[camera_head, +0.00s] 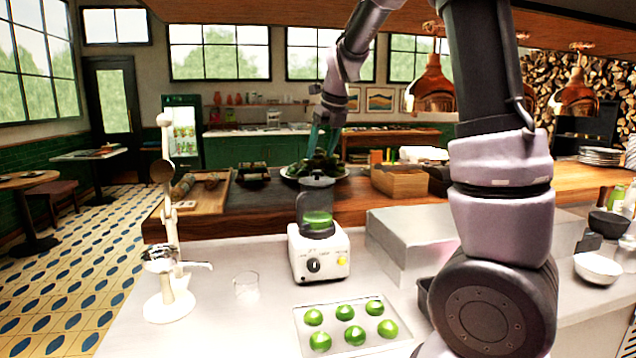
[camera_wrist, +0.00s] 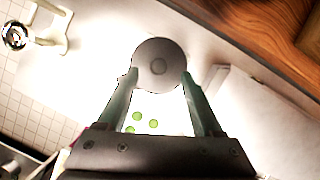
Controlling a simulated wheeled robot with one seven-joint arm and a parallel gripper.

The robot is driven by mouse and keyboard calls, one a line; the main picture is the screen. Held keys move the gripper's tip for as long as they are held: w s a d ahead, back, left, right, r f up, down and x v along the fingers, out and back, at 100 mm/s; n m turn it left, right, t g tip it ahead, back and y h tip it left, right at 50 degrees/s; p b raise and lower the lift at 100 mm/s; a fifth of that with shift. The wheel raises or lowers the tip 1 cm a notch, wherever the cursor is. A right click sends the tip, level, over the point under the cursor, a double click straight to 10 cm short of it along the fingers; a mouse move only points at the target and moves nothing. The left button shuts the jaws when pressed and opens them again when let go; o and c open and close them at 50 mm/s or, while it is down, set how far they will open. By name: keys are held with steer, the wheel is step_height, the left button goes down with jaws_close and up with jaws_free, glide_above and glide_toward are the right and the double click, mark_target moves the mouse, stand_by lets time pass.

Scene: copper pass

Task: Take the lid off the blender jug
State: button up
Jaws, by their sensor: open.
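The blender (camera_head: 318,252) stands on the pale counter, with a white base and a clear jug (camera_head: 317,215) that has something green inside. A dark grey round lid (camera_head: 318,182) sits on top of the jug. In the wrist view the lid (camera_wrist: 158,50) is a grey disc with a small round knob (camera_wrist: 158,67) at its centre. My gripper (camera_head: 322,153) is open and empty above the lid, pointing down. In the wrist view my gripper (camera_wrist: 160,74) has its green fingers at either side of the lid's near part. Whether they touch it I cannot tell.
A tray of green limes (camera_head: 346,325) lies in front of the blender, and a clear glass (camera_head: 246,284) stands left. A white lever press (camera_head: 169,250) stands farther left. A pale box (camera_head: 400,235) is at right. A plate of dark greens (camera_head: 290,172) lies behind.

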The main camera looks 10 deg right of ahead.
mark_target(317, 171)
steer(key=shift+s+x, duration=0.15)
steer(key=shift+x, duration=1.25)
steer(key=shift+s+x, duration=0.15)
steer(key=shift+x, duration=1.2)
steer(key=shift+f, duration=0.15)
jaws_close()
